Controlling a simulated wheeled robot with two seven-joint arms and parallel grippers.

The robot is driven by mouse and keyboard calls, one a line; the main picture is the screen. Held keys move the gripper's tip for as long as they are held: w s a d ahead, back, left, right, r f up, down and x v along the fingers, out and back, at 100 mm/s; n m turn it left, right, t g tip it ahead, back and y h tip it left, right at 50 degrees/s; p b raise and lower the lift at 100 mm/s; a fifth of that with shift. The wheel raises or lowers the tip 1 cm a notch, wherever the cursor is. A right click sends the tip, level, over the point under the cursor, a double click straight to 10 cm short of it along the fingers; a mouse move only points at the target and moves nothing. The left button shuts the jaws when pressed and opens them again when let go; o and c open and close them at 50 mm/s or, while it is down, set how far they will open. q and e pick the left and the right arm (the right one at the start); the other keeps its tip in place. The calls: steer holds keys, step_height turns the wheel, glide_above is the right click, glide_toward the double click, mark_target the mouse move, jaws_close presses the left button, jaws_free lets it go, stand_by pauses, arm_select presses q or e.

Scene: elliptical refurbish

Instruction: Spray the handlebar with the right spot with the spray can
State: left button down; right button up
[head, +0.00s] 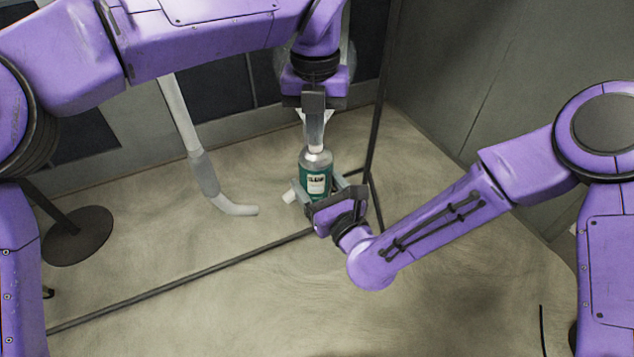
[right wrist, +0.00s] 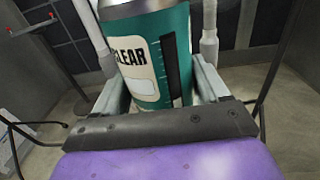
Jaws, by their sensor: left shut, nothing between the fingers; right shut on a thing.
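A green spray can (head: 316,176) with a white label and silver shoulder stands upright in my right gripper (head: 330,198), which is shut around its lower body. The can fills the middle of the right wrist view (right wrist: 157,58), where its label reads "CLEAR". My left gripper (head: 314,132) points down with its fingers shut at the can's top; whether they touch the nozzle I cannot tell. A pale handlebar (head: 205,172) with a grey sleeve and bent end hangs left of the can. Another pale end (head: 290,196) shows just left of the can, mostly hidden. I see no distinct spot on either.
A dark thin frame bar (head: 190,284) crosses the floor, and a dark upright post (head: 377,115) stands right of the can. A round dark base (head: 78,236) sits at the left. Grey walls close the back and right; the front floor is mostly clear.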

arm_select(q)
steer(key=shift+f, duration=0.1)
steer(key=shift+r, duration=2.55)
step_height(320, 180, up, 8)
steer(key=shift+f, duration=0.25)
